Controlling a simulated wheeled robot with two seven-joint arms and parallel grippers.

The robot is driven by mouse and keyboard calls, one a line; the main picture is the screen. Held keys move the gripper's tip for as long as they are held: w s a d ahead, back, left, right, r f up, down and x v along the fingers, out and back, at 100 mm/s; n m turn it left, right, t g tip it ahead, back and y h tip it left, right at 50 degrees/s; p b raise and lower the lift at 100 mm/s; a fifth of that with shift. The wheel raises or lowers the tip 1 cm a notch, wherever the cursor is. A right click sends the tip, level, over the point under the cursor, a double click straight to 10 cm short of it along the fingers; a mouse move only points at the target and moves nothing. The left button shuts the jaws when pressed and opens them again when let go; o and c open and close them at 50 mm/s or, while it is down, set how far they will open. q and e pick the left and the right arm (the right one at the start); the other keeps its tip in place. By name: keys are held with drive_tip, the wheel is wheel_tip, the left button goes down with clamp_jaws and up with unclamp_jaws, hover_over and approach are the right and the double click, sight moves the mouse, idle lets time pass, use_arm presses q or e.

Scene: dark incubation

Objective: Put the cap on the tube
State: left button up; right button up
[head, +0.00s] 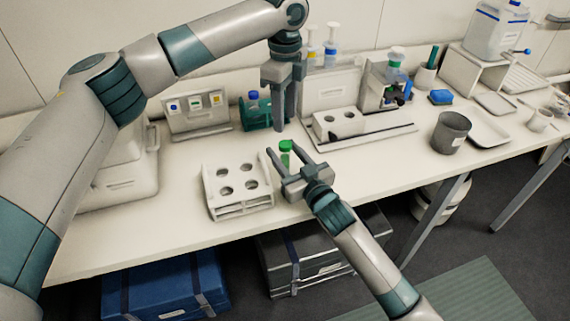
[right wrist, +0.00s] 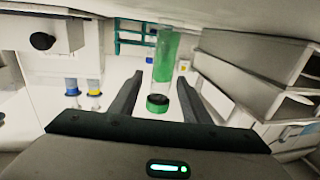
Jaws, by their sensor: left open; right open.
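The green cap (head: 286,145) shows between the fingers of my right gripper (head: 292,153) in the head view. In the upside-down right wrist view, the cap (right wrist: 157,104) sits between the fingertips with its dark side facing the tube. The tube (right wrist: 164,55), clear with green inside, is in line with the cap, below it in the room; a narrow gap seems to show between them. In the head view its lower part is hidden by my right gripper. My right gripper is open around them. My left gripper (head: 281,125) is open, pointing down just behind and above the cap.
A white rack (head: 232,208) with empty holes stands left of my right gripper. A teal rack (head: 256,117) with a blue-capped tube stands behind. A white holed block (head: 338,124) and a grey cup (head: 451,132) stand to the right. The table front edge is close.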

drive_tip(key=shift+c, duration=0.6)
clamp_jaws()
